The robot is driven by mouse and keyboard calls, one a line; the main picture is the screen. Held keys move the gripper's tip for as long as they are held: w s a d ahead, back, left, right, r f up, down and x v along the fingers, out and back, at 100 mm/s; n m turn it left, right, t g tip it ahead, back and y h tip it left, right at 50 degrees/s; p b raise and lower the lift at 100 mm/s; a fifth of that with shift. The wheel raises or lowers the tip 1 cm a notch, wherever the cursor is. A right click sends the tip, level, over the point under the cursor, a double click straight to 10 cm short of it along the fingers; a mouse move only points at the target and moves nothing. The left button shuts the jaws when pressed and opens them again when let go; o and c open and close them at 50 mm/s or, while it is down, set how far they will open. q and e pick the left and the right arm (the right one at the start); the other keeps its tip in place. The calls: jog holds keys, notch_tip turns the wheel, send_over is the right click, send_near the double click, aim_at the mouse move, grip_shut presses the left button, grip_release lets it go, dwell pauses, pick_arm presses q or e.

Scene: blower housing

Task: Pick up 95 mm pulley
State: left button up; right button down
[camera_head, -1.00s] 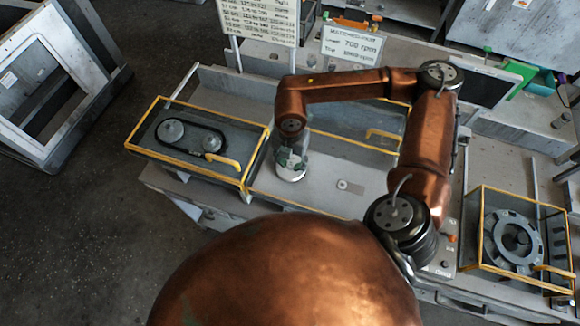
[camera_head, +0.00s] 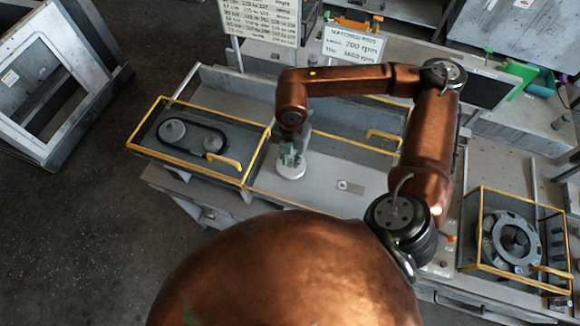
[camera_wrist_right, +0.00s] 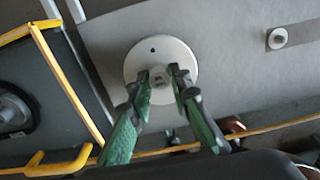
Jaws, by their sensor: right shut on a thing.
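The pulley, a pale round disc (camera_head: 291,171) with a raised hub, is on or just above the grey bench top, right of the yellow-framed belt box. In the right wrist view the pulley (camera_wrist_right: 146,56) faces the camera, with a small dark hole near its rim. My right gripper (camera_head: 294,158) is above it. In the wrist view the green and grey fingers of the right gripper (camera_wrist_right: 161,82) are shut on the hub. I cannot tell whether the disc is clear of the bench. My left gripper is not in view.
The belt box (camera_head: 240,179) with two belted pulleys stands close on the left. A small round part (camera_head: 343,185) lies on the bench to the right. Another yellow-framed box (camera_head: 481,229) with a large ring-shaped part stands far right. A sign (camera_head: 353,45) stands behind.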

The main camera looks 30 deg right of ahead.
jog(key=shift+r+p, duration=1.1)
jog(key=shift+r, duration=1.45)
jog(key=s+a+r, duration=0.2)
jog(key=s+a, duration=0.2)
jog(key=s, duration=0.3)
jog(key=shift+s+a+b, duration=0.4)
